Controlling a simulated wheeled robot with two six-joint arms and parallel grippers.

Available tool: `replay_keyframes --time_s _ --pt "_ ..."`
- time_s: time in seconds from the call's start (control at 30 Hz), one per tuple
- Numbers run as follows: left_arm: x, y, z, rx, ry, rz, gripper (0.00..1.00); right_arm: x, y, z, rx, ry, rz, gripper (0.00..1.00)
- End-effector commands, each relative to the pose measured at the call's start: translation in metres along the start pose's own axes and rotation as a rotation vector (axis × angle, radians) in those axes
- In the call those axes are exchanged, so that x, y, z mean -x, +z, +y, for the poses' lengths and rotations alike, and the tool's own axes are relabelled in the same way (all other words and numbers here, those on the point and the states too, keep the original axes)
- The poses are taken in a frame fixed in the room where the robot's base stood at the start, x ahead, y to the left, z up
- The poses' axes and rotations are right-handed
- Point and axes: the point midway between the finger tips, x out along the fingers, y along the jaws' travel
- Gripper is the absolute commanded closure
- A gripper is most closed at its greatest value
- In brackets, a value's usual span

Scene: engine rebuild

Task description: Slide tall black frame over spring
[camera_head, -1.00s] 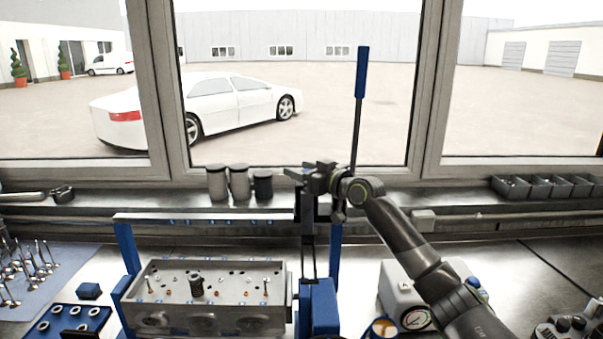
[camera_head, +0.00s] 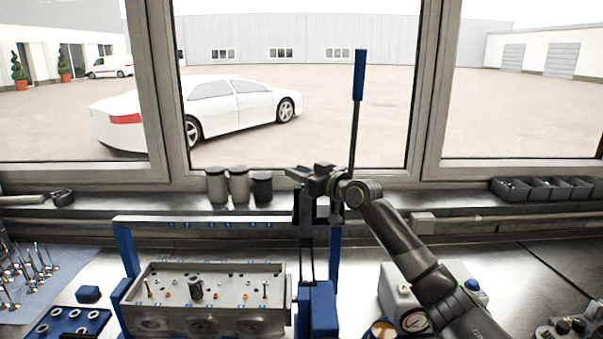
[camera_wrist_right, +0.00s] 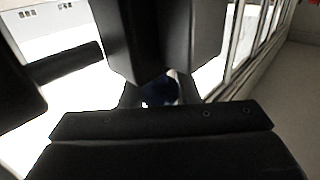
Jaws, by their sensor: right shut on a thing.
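The tall black frame (camera_head: 306,235) stands upright near the middle of the head view, behind a blue block and right of the grey cylinder head (camera_head: 215,325). My right gripper (camera_head: 306,180) is at the top of the frame and appears shut on it; dark parts hide the exact contact. In the right wrist view a large black body (camera_wrist_right: 160,40) fills the upper middle, with a dark blue patch below it. A short dark coil-like cylinder, likely the spring (camera_head: 196,288), stands on the cylinder head, left of and below the gripper. My left gripper is out of view.
A lever with a blue handle (camera_head: 359,75) rises just right of the gripper. Several dark canisters (camera_head: 238,184) stand on the sill to the left. A white gauge box (camera_head: 398,293) sits under my right arm.

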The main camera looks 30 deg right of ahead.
Motion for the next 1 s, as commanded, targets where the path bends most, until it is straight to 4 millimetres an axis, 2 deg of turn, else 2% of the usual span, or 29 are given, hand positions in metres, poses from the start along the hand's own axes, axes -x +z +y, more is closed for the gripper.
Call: replay_keyframes --time_s 0.27,0.7,1.0 --pt "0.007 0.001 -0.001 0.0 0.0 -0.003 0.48 -0.039 -0.003 -0.042 -0.008 -0.01 0.005 1.0" --pt "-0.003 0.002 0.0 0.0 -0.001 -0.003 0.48 -0.133 0.0 -0.137 -0.005 -0.009 0.002 1.0" --pt "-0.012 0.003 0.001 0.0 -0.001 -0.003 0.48 -0.17 0.0 -0.173 -0.003 -0.006 0.001 1.0"
